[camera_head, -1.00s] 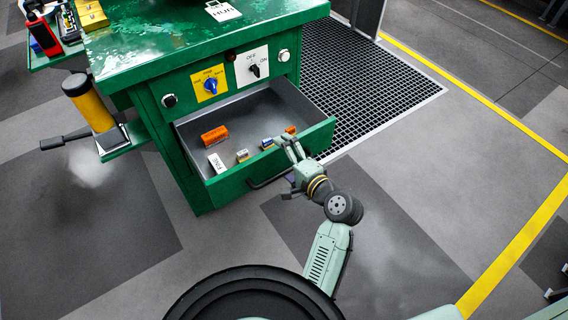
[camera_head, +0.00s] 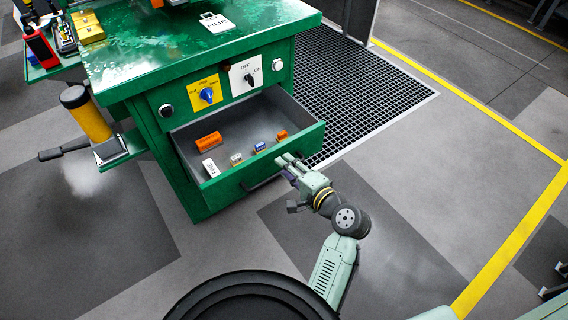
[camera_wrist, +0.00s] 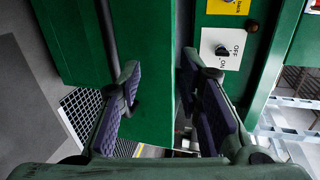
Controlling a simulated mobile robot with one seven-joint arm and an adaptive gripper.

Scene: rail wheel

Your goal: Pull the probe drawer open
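The green drawer (camera_head: 226,192) stands pulled out from the bench, with its grey inside showing. A dark bar handle (camera_head: 258,184) is on its front. My gripper (camera_head: 284,161) is at the right part of the drawer front, near its top edge and the handle's right end. In the wrist view my gripper (camera_wrist: 165,80) has its purple-padded fingers apart, with the green drawer front (camera_wrist: 150,70) showing between them. The dark handle bar (camera_wrist: 106,28) passes by the left finger. I cannot tell whether a finger touches the drawer.
The drawer holds an orange block (camera_head: 208,141), a white block (camera_head: 210,167) and several small blocks. The green bench (camera_head: 180,50) has a blue knob (camera_head: 207,95) and an OFF/ON switch (camera_head: 248,78). A yellow cylinder (camera_head: 91,118) is at left. Floor before the drawer is clear.

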